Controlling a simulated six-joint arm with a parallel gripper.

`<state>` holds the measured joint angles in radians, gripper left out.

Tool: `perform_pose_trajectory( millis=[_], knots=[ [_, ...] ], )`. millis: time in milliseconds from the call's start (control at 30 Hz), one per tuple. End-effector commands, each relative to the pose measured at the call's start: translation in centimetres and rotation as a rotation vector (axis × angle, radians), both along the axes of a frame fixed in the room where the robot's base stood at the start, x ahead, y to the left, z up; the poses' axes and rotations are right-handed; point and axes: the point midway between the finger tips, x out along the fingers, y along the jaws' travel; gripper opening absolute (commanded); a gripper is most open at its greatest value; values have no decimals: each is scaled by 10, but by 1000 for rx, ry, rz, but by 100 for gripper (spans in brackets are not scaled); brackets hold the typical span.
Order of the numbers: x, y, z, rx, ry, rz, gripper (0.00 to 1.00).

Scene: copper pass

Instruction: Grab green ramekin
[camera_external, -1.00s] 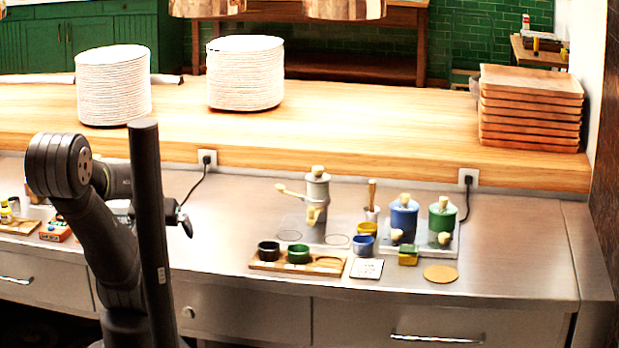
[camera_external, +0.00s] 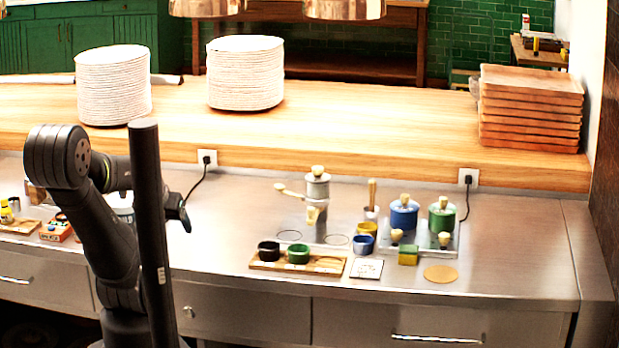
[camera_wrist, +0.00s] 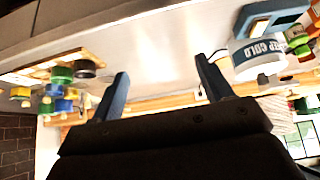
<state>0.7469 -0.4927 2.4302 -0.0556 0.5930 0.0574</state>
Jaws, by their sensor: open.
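The green ramekin (camera_external: 298,254) sits upright on a small wooden tray (camera_external: 330,268), just right of a black ramekin (camera_external: 268,251). In the wrist view, which is tilted and inverted, the green ramekin (camera_wrist: 61,75) shows small at the left, beside the black one (camera_wrist: 84,69). My gripper (camera_external: 184,214) is left of the tray in the external view, well apart from it and partly hidden by my arm. In the wrist view my gripper (camera_wrist: 163,86) has its two fingers spread wide with nothing between them.
A grinder (camera_external: 317,195) stands behind the tray. Blue (camera_external: 363,243) and yellow (camera_external: 367,229) ramekins stand right of it, near blue (camera_external: 404,214) and green (camera_external: 441,216) lidded jars. A white "COLD" tub (camera_wrist: 262,55) is near my gripper. Counter between arm and tray is clear.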

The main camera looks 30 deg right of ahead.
Motion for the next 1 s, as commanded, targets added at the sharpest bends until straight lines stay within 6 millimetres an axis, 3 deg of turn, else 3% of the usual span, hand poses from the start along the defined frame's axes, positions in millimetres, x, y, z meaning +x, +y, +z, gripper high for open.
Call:
perform_pose_trajectory(
  millis=[167, 367, 700, 833, 1000],
  knots=[
    [1, -52, 27, 103, 54, -176, 72],
    [-11, -123, 55, 247, 113, -402, 72],
    [-67, -236, 81, 497, 175, -760, 72],
    [-89, -263, 84, 563, 185, -848, 72],
    [-102, -277, 84, 604, 191, -898, 72]
  ],
)
